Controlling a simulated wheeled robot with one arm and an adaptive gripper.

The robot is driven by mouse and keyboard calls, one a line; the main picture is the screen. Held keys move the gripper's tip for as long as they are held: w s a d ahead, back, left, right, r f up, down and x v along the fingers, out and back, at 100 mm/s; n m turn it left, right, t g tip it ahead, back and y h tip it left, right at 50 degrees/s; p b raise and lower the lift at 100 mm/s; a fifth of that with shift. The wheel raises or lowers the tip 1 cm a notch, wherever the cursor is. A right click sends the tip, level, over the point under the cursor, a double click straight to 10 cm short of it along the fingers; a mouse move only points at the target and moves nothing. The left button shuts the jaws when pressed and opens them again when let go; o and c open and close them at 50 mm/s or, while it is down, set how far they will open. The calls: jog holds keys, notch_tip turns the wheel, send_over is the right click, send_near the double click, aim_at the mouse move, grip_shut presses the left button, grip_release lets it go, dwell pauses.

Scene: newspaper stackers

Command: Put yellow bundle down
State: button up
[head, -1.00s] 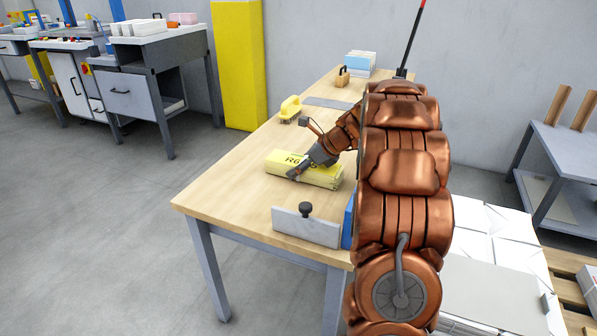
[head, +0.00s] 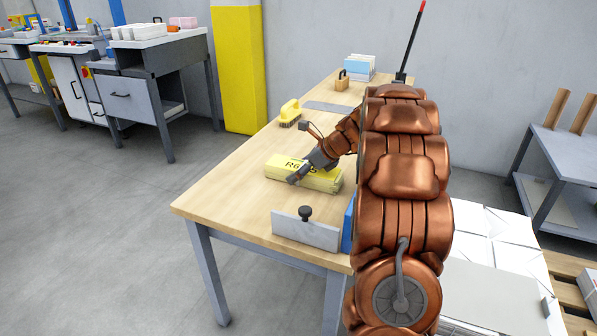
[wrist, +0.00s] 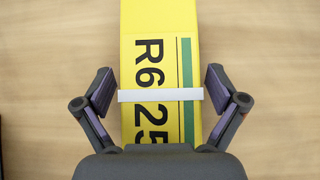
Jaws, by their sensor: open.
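The yellow bundle (head: 322,181), with a yellow printed top, lies flat on the wooden table (head: 225,198). In the wrist view the bundle (wrist: 158,70) shows black lettering, a green stripe and a white strap across it. My gripper (head: 297,177) is over the bundle in the head view. In the wrist view my gripper (wrist: 160,92) is open, with one finger on each side of the bundle and a gap between each finger and its side. My gripper and wrist cover part of the bundle.
A metal plate with a black knob (head: 305,228) stands at the table's front. A yellow-handled brush (head: 290,112), a wooden block with a handle (head: 342,79) and a paper stack (head: 359,67) are farther back. The table's left side is clear.

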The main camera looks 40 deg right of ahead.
jog(key=p+v, duration=0.4)
jog(key=v, duration=0.8)
